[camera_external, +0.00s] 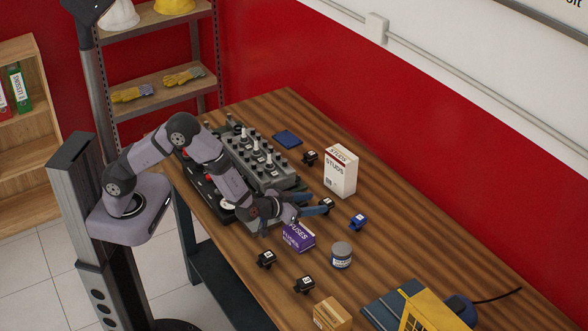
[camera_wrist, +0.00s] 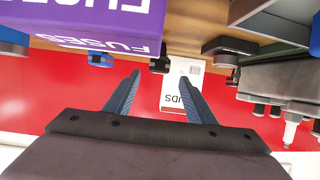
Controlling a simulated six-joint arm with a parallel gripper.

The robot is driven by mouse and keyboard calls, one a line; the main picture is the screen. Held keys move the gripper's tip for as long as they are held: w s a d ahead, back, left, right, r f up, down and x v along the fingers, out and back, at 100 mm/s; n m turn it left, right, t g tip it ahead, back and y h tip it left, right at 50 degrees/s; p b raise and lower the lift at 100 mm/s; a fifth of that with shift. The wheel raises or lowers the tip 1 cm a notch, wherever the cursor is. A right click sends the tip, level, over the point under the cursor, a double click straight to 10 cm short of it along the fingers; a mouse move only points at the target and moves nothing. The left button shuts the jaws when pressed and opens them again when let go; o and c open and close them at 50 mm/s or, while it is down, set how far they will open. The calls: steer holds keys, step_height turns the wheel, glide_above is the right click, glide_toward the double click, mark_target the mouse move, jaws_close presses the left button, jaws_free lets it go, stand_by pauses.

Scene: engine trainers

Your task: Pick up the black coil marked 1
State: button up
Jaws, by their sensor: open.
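Several small black coils with white labels lie on the bench: one by the fingertips (camera_external: 327,205), one near the studs box (camera_external: 310,158), one at the front (camera_external: 266,259) and another (camera_external: 304,284) to its right. The labels are too small to read, so I cannot tell which is marked 1. My gripper (camera_external: 314,203) is open and low over the bench, close to the first coil. In the wrist view, my open gripper (camera_wrist: 159,78) has a black coil (camera_wrist: 160,65) showing between and beyond its fingertips. I cannot tell if they touch.
The purple fuses box (camera_external: 299,237) stands close beside my gripper. A white studs box (camera_external: 340,171), a blue coil (camera_external: 358,222), a grey jar (camera_external: 341,255) and the engine block (camera_external: 258,160) are near. A cardboard box (camera_external: 332,315) is at the front.

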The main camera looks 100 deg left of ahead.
mark_target(324, 202)
steer(key=shift+f+p+x, duration=0.2)
steer(key=shift+p+x, duration=0.55)
steer(key=shift+x, duration=1.7)
steer(key=shift+d, duration=0.2)
steer(key=shift+r, duration=0.1)
steer(key=c, duration=1.3)
steer(key=shift+o, duration=0.2)
step_height(324, 202, up, 10)
steer(key=b, duration=0.1)
